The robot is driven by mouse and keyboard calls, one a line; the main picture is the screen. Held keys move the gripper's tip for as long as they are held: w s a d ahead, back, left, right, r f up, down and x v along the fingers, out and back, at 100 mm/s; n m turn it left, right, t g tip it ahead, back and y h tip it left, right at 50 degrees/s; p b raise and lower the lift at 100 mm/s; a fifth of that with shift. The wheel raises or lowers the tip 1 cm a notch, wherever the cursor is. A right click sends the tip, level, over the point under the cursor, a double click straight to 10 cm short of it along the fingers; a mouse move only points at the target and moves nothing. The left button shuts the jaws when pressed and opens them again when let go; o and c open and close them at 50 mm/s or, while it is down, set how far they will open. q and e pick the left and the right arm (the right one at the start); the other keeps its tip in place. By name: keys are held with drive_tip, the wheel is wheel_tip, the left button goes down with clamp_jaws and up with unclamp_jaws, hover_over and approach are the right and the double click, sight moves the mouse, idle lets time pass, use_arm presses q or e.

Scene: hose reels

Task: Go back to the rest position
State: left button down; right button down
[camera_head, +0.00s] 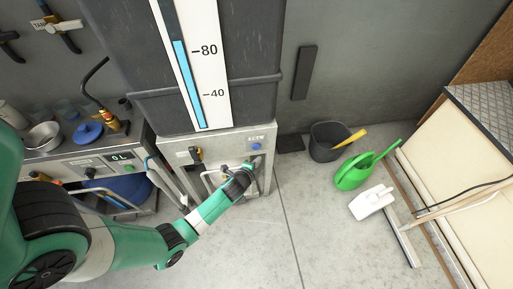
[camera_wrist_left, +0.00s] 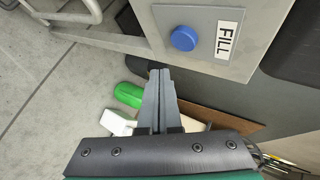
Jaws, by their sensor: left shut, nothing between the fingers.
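My left arm comes in from the left in the head view and reaches to the front of a metal cabinet (camera_head: 178,150). My left gripper (camera_head: 250,168) is shut and empty, just below a round blue button (camera_head: 256,146). In the left wrist view the closed fingers (camera_wrist_left: 160,74) point up toward the cabinet panel, and the blue button (camera_wrist_left: 184,38) beside the FILL label (camera_wrist_left: 227,40) is a little beyond their tips. I see a gap in the picture between fingers and button. My right gripper is not in view.
A tall dark tank with a level gauge (camera_head: 199,75) stands on the cabinet. A sink counter (camera_head: 70,150) is at the left. A black bucket (camera_head: 325,150), green watering can (camera_head: 352,173), white jug (camera_head: 370,201) and broom (camera_head: 404,240) are at the right. The central floor is clear.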

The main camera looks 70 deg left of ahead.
use_arm(q)
drive_tip(key=shift+s+d, duration=0.2)
drive_tip(key=shift+d, duration=0.6)
